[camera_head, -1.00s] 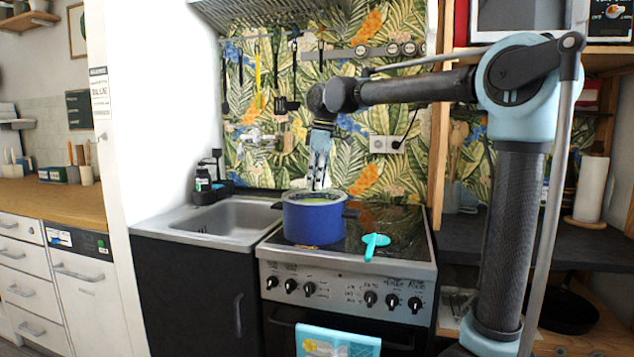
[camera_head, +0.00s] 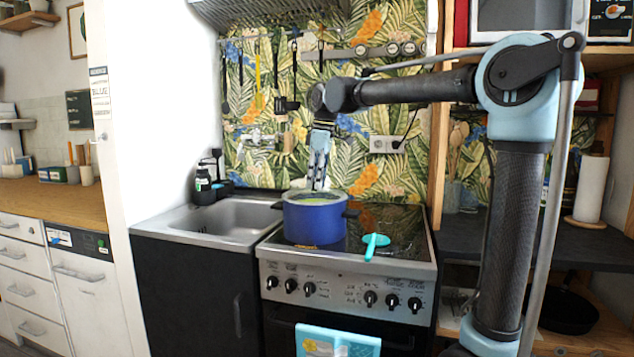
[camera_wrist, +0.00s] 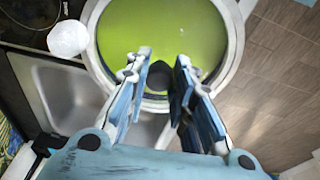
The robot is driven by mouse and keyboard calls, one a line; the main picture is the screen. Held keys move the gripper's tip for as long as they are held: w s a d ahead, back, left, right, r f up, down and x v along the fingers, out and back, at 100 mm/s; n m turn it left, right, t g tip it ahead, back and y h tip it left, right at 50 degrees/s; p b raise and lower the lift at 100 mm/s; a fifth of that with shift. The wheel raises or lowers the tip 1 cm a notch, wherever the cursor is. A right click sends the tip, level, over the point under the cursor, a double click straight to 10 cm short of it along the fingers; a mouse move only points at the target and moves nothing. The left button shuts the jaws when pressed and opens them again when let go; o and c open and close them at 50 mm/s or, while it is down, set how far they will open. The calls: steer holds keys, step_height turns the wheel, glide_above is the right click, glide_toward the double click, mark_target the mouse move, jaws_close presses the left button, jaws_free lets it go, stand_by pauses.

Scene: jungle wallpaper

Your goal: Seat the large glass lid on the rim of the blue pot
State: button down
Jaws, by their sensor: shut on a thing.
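The blue pot (camera_head: 315,222) stands upright on the left part of the cooktop. My gripper (camera_head: 318,188) points down over the pot's opening, its fingertips at about rim height in the head view. In the wrist view my gripper (camera_wrist: 160,80) is shut on the dark knob of the large glass lid (camera_wrist: 160,75). The clear lid is hard to make out, and green shows below the knob inside the pale round rim. The lid lies over the pot opening; I cannot tell whether its edge touches the rim all round.
A turquoise spoon-shaped thing (camera_head: 374,243) lies on the cooktop (camera_head: 400,224) right of the pot. The sink (camera_head: 222,219) is to the left. Utensils hang on the leafy wall behind. A blue towel (camera_head: 336,341) hangs on the oven front.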

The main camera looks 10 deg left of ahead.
steer(key=c, duration=1.3)
jaws_free()
step_height(320, 180, up, 12)
steer(key=d, duration=0.2)
steer(key=shift+f, duration=0.15)
